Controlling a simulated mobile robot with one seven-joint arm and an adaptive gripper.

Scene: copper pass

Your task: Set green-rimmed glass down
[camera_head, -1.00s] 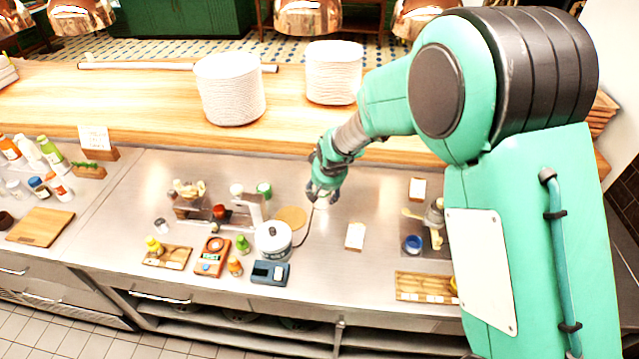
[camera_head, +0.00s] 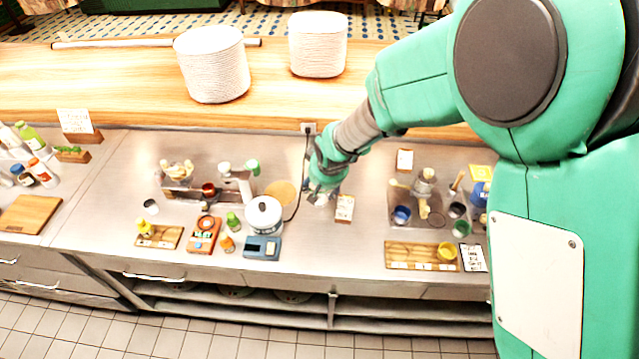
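My gripper (camera_head: 322,190) is low over the steel counter (camera_head: 330,240), near its middle, pointing down. Something small and pale shows at its fingertips, but it is too small to tell whether this is a glass or part of the fingers. A small green-rimmed cup or glass (camera_head: 461,229) stands on the right of the counter, beside a dark mat. Another small green cup-like thing (camera_head: 253,167) stands left of my gripper, behind a white lidded pot (camera_head: 263,215). I cannot tell which of these is the task's glass.
A round wooden board (camera_head: 281,191) and a small card (camera_head: 344,208) lie close to my gripper. A blue cup (camera_head: 401,215) and a wooden tray (camera_head: 405,255) are to the right. A blue scale-like device (camera_head: 262,248) is front left. Plate stacks (camera_head: 212,65) stand on the shelf behind.

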